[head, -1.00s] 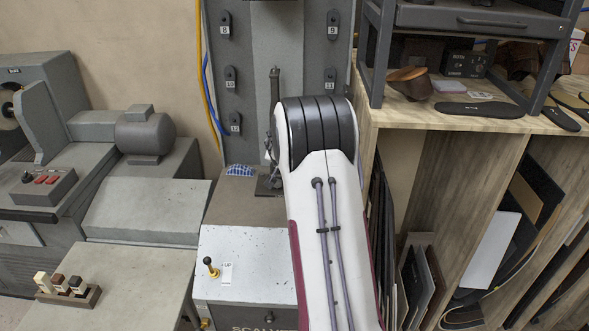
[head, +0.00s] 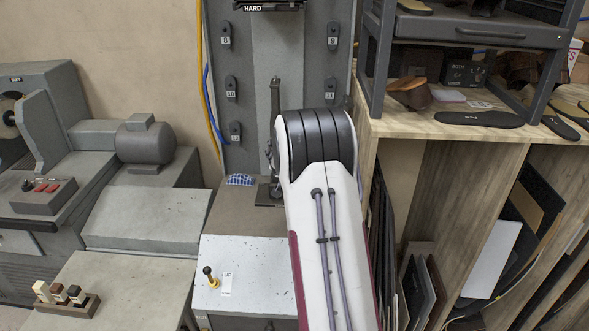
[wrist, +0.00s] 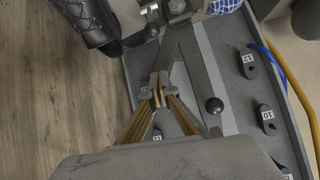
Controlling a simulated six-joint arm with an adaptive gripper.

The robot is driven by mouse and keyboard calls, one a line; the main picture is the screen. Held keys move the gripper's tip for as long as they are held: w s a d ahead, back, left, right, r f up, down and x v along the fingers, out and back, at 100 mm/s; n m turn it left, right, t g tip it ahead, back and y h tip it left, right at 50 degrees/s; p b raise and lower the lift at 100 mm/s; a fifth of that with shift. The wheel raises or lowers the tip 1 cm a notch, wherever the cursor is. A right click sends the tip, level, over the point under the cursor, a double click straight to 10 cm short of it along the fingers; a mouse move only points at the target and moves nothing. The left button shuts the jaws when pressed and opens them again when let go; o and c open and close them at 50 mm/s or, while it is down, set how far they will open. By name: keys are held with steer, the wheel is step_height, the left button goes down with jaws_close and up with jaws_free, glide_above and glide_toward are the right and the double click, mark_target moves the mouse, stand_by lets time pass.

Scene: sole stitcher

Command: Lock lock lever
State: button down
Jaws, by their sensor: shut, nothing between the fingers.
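My gripper (wrist: 160,90) shows in the wrist view with its two fingers together and nothing between them. The fingertips appear beside the bar; contact is unclear. A second dark ball (wrist: 152,31) is above the fingers. In the head view my white and black arm hides the gripper and most of the machine's working area. A small yellow-based lever with a black knob (head: 208,271) stands on the white-topped box.
A black boot (wrist: 88,20) is near the fingers at upper left. The grey column panel (head: 225,70) carries several numbered black pegs. A blue checked cloth (head: 241,180) lies behind the arm. A wooden bench (head: 420,125) with a dark rack (head: 470,28) stands close on the right.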

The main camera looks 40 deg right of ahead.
steer(key=x, duration=0.9)
steer(key=shift+f, duration=0.25)
steer(key=shift+s+a+f, duration=0.15)
steer(key=shift+a, duration=0.05)
steer(key=shift+s+a+f, duration=0.35)
steer(key=shift+a+f, duration=0.05)
steer(key=shift+a, duration=0.15)
steer(key=shift+s+a+f, duration=0.3)
steer(key=shift+a+f, duration=0.1)
steer(key=shift+a, duration=0.1)
stand_by(0.4)
steer(key=shift+s+a+f, duration=0.15)
steer(key=shift+s+a, duration=0.15)
stand_by(0.3)
steer(key=shift+s+a+f, duration=0.7)
steer(key=shift+s+a, duration=0.2)
steer(key=shift+s+a+f, duration=0.3)
steer(key=shift+a, duration=0.05)
steer(key=shift+s+a+f+h, duration=0.1)
steer(key=shift+s+f+h, duration=0.1)
steer(key=shift+h, duration=0.1)
